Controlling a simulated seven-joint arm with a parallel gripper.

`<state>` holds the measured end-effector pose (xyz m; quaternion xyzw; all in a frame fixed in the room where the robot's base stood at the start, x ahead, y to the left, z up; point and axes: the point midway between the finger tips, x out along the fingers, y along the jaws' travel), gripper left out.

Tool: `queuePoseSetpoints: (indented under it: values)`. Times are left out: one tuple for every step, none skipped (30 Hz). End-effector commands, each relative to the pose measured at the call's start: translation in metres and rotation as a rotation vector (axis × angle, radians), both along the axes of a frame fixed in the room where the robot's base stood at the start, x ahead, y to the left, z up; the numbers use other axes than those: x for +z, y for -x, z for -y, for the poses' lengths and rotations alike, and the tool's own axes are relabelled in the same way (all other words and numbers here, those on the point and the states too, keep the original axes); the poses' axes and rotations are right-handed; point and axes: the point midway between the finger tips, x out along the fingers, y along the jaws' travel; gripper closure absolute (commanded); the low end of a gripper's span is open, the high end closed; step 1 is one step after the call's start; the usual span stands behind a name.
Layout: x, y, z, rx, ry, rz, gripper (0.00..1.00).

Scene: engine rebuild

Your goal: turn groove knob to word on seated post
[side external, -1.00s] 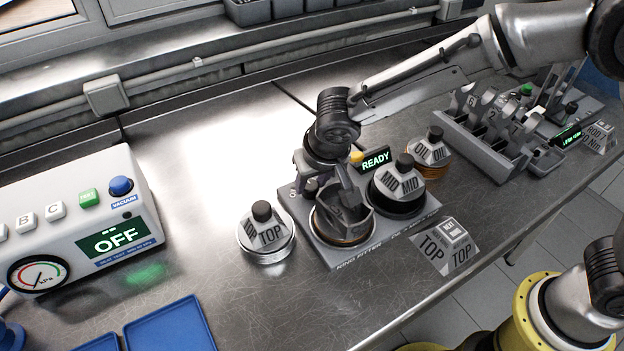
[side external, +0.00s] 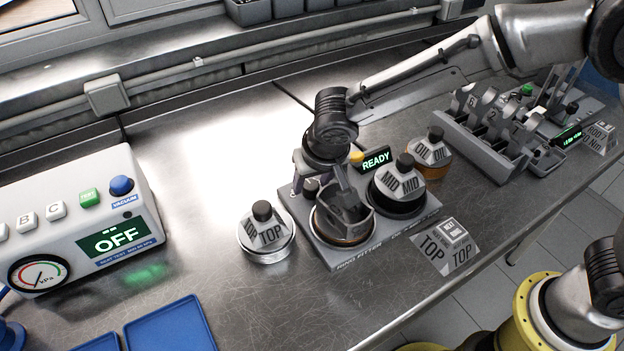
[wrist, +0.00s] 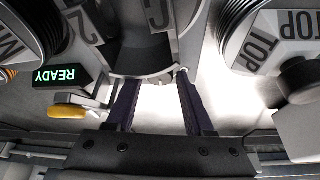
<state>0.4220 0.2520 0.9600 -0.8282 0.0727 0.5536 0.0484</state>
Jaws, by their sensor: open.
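My gripper (side external: 343,196) points down over the ring fitter (side external: 327,254), at a grey faceted piece (side external: 362,222) with a brown lower rim. In the wrist view the two dark fingers of my gripper (wrist: 158,92) are apart, with their tips close to the rim of a grey lettered part (wrist: 146,52). I cannot tell whether they touch it. A green READY display (side external: 375,160) sits behind.
A TOP holder (side external: 266,236) stands left of the fitter; a MID holder (side external: 396,188) and an OIL holder (side external: 429,157) stand right. A card reading TOP (side external: 444,252) is in front. A control box (side external: 75,235) reads OFF at left. The bench between box and fitter is mostly clear.

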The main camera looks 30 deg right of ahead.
Motion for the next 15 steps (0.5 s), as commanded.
queuePoseSetpoints:
  values:
    - [0.002, 0.001, 0.0, 0.0, -0.001, 0.001, 0.47]
    - [0.005, 0.001, -0.001, 0.001, -0.001, 0.002, 0.47]
    - [0.008, 0.002, -0.001, 0.001, -0.002, 0.003, 0.47]
    - [0.012, 0.004, -0.002, 0.002, -0.003, 0.005, 0.47]
    - [0.016, 0.005, -0.002, 0.002, -0.003, 0.005, 0.47]
    - [0.022, 0.008, -0.002, 0.001, -0.002, 0.003, 0.47]
    - [0.027, 0.01, -0.003, 0.001, -0.004, 0.004, 0.47]
    - [0.033, 0.012, -0.003, 0.001, -0.004, 0.005, 0.47]
    - [0.041, 0.015, -0.004, 0.001, -0.004, 0.006, 0.47]
    - [0.048, 0.018, -0.004, 0.002, -0.004, 0.006, 0.47]
    - [0.054, 0.021, -0.005, 0.003, -0.006, 0.005, 0.47]
    - [0.062, 0.024, -0.006, 0.002, -0.004, 0.004, 0.47]
    - [0.068, 0.027, -0.006, 0.001, -0.004, 0.005, 0.47]
    - [0.074, 0.029, -0.006, 0.001, -0.004, 0.005, 0.47]
    - [0.082, 0.033, -0.007, 0.002, -0.004, 0.004, 0.47]
